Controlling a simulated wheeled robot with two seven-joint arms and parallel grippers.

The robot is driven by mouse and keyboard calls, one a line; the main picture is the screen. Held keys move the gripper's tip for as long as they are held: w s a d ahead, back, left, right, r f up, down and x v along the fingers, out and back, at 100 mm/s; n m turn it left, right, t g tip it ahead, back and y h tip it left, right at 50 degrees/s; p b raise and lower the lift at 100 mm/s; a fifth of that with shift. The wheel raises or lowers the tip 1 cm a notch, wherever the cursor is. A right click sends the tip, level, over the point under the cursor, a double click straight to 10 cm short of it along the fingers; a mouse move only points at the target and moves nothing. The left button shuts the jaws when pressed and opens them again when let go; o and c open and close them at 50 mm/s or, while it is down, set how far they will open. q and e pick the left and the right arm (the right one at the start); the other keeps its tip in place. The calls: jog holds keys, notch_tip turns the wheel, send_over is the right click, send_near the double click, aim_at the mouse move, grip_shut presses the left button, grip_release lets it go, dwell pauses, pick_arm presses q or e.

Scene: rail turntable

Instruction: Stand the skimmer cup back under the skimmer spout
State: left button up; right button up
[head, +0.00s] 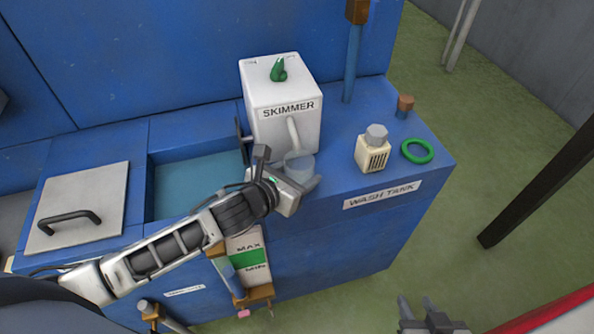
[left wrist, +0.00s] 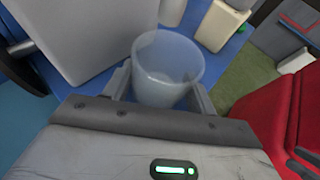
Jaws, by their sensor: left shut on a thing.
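The skimmer (head: 280,98) is a white box with a green knob on top, standing on the blue wash tank. Its pale spout (head: 294,132) curves down at the front. The clear skimmer cup (head: 299,163) is upright just below the spout's end; its exact height above the tank top is hard to tell. My left gripper (head: 288,172) is shut on the cup, one finger on each side. The left wrist view shows the cup (left wrist: 168,70) between the fingers, close to the grey box. My right gripper (head: 416,304) is at the bottom edge, its fingers apart and empty.
An open water basin (head: 198,184) and a grey lid (head: 80,205) are to the left.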

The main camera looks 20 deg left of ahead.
pick_arm(q)
jog(key=o, duration=1)
jog(key=shift+c, duration=0.2)
jog(key=shift+r, duration=0.15)
jog(key=v, duration=1.2)
